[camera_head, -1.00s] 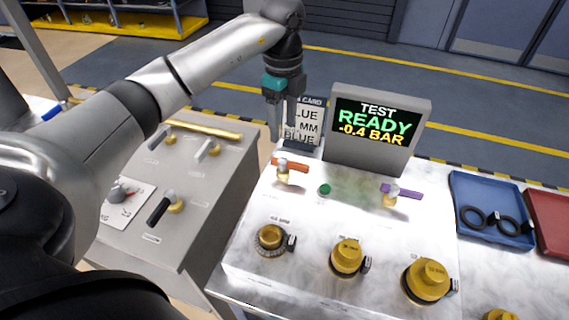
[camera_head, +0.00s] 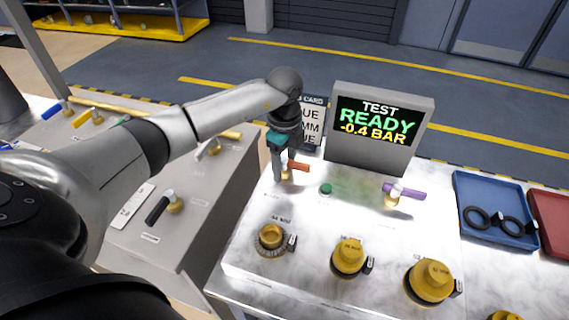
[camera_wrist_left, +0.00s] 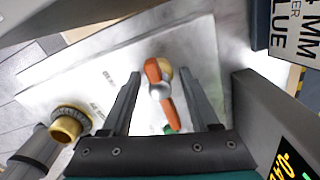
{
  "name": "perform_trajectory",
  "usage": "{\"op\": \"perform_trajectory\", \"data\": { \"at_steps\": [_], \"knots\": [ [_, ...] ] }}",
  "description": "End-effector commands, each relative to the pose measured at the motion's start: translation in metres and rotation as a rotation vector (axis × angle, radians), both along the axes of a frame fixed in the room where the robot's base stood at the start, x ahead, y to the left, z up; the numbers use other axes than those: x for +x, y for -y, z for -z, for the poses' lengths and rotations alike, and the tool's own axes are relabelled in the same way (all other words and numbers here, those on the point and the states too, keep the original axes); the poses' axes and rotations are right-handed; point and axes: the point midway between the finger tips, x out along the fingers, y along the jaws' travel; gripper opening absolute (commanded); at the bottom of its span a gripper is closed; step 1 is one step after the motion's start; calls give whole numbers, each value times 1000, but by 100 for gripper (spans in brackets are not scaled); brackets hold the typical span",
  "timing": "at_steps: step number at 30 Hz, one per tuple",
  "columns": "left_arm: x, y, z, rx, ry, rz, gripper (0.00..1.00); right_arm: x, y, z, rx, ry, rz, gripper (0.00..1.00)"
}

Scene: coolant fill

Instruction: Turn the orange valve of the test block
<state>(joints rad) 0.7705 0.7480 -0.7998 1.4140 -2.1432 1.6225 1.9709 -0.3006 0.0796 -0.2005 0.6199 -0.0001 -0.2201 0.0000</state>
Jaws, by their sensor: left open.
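The orange valve (camera_head: 299,166) has a flat orange handle on a brass stem and stands on the white top of the test block (camera_head: 310,215). My left gripper (camera_head: 283,174) is lowered over it from above, fingers pointing down. In the left wrist view the orange handle (camera_wrist_left: 161,92) lies lengthwise between the two open fingers (camera_wrist_left: 166,108), with a gap on each side. The gripper partly hides the valve in the head view. My right gripper is in neither view.
A display (camera_head: 378,130) reading TEST READY -0.4 BAR stands right of my gripper, and a printed card (camera_head: 311,125) stands behind. A green button (camera_head: 326,189), a purple-handled valve (camera_head: 404,191) and several brass fittings (camera_head: 349,258) are on the block. A blue tray (camera_head: 493,190) is at right.

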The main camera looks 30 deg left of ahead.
Motion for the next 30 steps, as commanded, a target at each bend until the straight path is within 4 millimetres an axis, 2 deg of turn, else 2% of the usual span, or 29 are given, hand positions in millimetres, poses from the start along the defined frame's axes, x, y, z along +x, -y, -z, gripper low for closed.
{"op": "perform_trajectory", "data": {
  "at_steps": [2, 18, 30],
  "knots": [
    [0, 0, 0, 0, 0, 0, 59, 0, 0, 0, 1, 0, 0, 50],
    [0, 0, -1, 0, 0, -1, 0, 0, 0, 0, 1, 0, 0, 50],
    [0, 0, -1, 0, 0, 10, 0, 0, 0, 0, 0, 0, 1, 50]
  ]
}}
